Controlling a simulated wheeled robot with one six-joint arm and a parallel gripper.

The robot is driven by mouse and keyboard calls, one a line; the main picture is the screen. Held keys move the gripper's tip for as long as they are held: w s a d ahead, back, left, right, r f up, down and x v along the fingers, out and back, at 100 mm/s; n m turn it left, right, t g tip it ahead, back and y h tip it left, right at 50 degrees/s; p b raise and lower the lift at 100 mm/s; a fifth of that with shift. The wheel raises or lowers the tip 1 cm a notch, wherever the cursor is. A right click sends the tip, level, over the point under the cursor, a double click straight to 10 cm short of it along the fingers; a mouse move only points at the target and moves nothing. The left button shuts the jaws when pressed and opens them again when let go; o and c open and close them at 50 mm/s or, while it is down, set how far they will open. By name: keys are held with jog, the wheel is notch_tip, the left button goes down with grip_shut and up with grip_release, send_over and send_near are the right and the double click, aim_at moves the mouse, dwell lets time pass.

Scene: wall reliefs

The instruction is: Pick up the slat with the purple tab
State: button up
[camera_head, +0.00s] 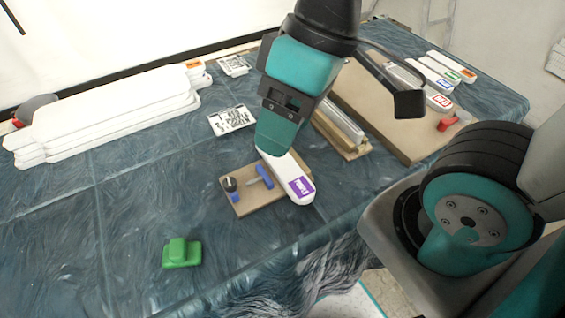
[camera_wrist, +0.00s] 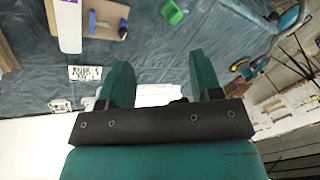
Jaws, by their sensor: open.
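The slat with the purple tab (camera_head: 290,175) is white, with a purple label on its near end. It lies on a small tan board (camera_head: 251,205), and its far end is hidden behind my gripper in the head view. The white slat also shows in the wrist view (camera_wrist: 68,28) at the upper left, its label cut off by the top edge. My gripper (camera_head: 277,138) points down over the table and overlaps the slat's far end in the head view. In the wrist view my gripper (camera_wrist: 159,62) is open and empty, with the slat outside its fingers, to the left.
Blue clamps (camera_head: 262,176) and a black knob (camera_head: 230,184) sit on the board beside the slat. A green block (camera_head: 182,253) lies near left. White stacked slats (camera_head: 110,110) lie far left. Labelled slats (camera_head: 438,98), a red piece (camera_head: 447,124) and a big tan board (camera_head: 385,105) are right.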

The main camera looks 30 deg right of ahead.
dwell(0.3)
jog(key=shift+o, duration=0.9)
jog(key=o, duration=0.4)
jog(key=w+f+b, duration=0.1)
jog(key=w, duration=0.1)
jog(key=w+d+f+m+h+b, duration=0.1)
jog(key=w+f+b, duration=0.1)
jog(key=w, duration=0.1)
jog(key=w+d+f+m+b, duration=0.1)
jog(key=w, duration=0.2)
jog(key=shift+f, duration=0.15)
jog(key=shift+o, duration=0.2)
jog(key=w+d+f+m+h+b, duration=0.2)
jog(key=w+d+f+m+b, duration=0.15)
jog(key=w, duration=0.35)
jog(key=w+d+f+m+h+b, duration=0.1)
jog(key=w+d+f+m+b, duration=0.2)
jog(key=w, duration=0.5)
jog(key=shift+n, duration=0.75)
jog(key=f, duration=1.2)
jog(key=f+b, duration=0.1)
jog(key=f, duration=0.5)
jog(key=shift+s+f, duration=0.15)
jog(key=shift+s, duration=0.15)
